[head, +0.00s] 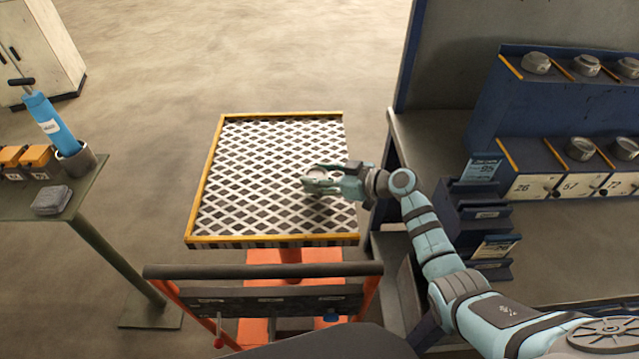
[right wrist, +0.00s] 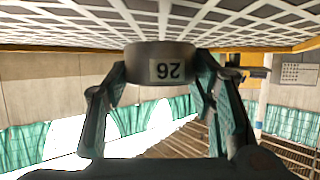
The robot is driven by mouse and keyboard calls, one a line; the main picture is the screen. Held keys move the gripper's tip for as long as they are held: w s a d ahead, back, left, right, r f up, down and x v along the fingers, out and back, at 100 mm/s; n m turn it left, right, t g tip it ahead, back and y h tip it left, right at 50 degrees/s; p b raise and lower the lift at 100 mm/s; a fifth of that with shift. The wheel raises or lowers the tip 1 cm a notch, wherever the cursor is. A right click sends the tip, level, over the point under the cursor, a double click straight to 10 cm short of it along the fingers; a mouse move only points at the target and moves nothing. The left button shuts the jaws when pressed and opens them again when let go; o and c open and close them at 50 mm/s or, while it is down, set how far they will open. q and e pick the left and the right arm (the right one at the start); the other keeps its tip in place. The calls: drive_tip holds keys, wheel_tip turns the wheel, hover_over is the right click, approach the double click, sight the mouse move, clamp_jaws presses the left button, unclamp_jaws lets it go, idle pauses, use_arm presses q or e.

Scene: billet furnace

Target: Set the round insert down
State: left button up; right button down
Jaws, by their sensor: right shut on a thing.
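The round insert (head: 318,175) is a grey metal disc, held over the right part of the lift table's white lattice top (head: 262,170). My right gripper (head: 312,184) is shut on it, reaching in from the right. In the right wrist view the insert (right wrist: 150,52) sits between both fingers, its label "26" upside down. The lattice fills the top of that picture, close to the insert. I cannot tell whether the insert touches the lattice. My left gripper is not in view.
The table has a yellow rim (head: 207,170) and an orange handle frame (head: 262,270). At right, a blue rack (head: 560,125) holds several round inserts; the place above label 26 (head: 526,187) looks empty. A side stand (head: 85,205) is at left. Most of the lattice is clear.

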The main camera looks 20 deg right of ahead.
drive_tip(key=shift+f, duration=1)
drive_tip(key=shift+f+b, duration=0.2)
drive_tip(key=shift+b, duration=0.2)
drive_tip(key=c, duration=0.7)
unclamp_jaws()
drive_tip(key=shift+s, duration=0.1)
drive_tip(key=shift+r, duration=0.1)
